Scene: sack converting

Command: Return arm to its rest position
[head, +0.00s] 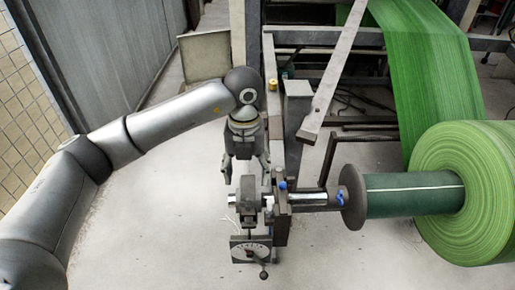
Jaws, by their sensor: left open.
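My left arm reaches in from the left side of the head view and bends down at its wrist. My left gripper (245,168) is open, with its fingers pointing down. It hangs just above the grey clamp block (249,194) at the end of the roll's shaft. Its fingertips appear close to the block; I cannot tell whether they touch it. I see nothing held between the fingers. My right gripper is not in view.
The shaft (308,199) runs right to a dark flange (354,197) and a large green roll (470,190). A dial box (250,249) with a lever hangs below the block. The machine frame (297,110) stands right of the gripper. The pale floor (150,235) at left is clear.

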